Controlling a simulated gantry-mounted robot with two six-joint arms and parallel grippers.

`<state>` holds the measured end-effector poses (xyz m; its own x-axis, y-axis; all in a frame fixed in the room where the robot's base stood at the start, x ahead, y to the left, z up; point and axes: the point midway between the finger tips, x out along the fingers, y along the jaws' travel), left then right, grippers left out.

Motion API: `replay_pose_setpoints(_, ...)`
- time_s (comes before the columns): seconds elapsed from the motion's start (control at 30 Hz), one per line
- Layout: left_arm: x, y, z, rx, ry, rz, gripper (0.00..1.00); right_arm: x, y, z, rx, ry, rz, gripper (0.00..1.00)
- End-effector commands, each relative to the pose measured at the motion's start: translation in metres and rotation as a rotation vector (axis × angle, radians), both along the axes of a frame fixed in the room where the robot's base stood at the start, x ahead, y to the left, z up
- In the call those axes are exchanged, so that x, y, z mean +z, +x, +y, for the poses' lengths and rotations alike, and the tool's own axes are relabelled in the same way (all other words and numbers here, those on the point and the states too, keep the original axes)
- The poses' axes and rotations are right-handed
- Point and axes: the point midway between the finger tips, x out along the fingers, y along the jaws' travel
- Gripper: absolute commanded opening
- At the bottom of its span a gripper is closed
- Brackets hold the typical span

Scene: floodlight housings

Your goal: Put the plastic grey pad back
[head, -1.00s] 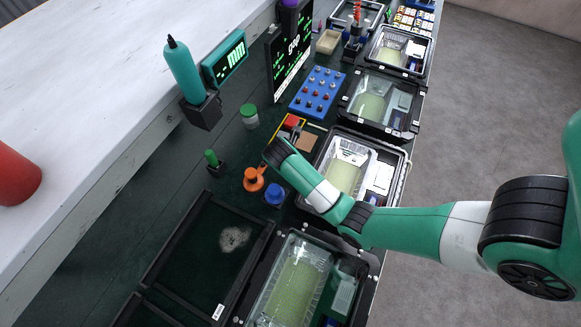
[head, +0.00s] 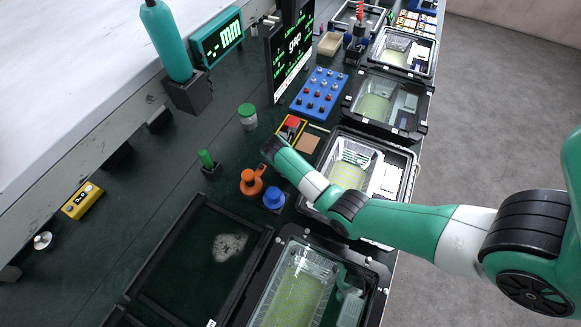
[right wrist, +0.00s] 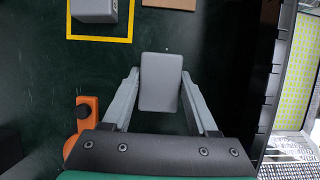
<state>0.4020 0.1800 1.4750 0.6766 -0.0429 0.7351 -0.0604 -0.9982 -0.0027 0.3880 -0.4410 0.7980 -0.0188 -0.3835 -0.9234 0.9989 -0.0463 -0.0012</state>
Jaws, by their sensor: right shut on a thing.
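A grey pad (right wrist: 161,82), a rounded rectangular block, sits between the fingertips of my right gripper (right wrist: 160,85) in the right wrist view. The fingers are shut on its two sides. Dark green bench top shows around and beyond it; I cannot tell how high it is held. In the head view my right arm reaches in from the right, its wrist (head: 272,148) over the bench left of an open floodlight housing (head: 352,165). The fingers and pad are hidden there. My left gripper is not in view.
A yellow-outlined square (head: 291,128) with a red-topped block and a brown square (head: 307,145) lie near the wrist. An orange item (head: 251,182) and a blue-capped jar (head: 273,198) stand close in front. A black-framed tray (head: 200,260) lies front left.

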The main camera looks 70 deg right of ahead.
Motion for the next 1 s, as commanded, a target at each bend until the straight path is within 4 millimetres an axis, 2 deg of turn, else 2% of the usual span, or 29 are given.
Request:
replay_pose_setpoints(0.13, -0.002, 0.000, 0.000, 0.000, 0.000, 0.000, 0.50, -0.003, 0.000, 0.000, 0.000, 0.000, 0.000, 0.00)
replay_pose_setpoints(0.17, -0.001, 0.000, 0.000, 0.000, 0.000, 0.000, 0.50, -0.003, 0.000, 0.000, 0.000, 0.000, 0.000, 0.61)
replay_pose_setpoints(0.3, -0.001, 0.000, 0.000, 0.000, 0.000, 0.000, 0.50, -0.003, 0.000, 0.000, 0.000, 0.000, 0.000, 0.86)
replay_pose_setpoints(0.33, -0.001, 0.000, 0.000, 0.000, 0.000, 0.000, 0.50, -0.003, 0.000, 0.000, 0.000, 0.000, 0.000, 0.89)
replay_pose_setpoints(0.67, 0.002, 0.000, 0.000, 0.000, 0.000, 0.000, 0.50, 0.002, 0.000, 0.000, -0.001, 0.000, -0.001, 0.89)
replay_pose_setpoints(0.77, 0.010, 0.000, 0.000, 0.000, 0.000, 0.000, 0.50, 0.016, 0.001, 0.005, 0.002, -0.001, -0.002, 0.89)
replay_pose_setpoints(1.0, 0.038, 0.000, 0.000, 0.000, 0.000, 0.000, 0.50, 0.070, 0.002, 0.027, 0.002, -0.001, -0.003, 0.89)
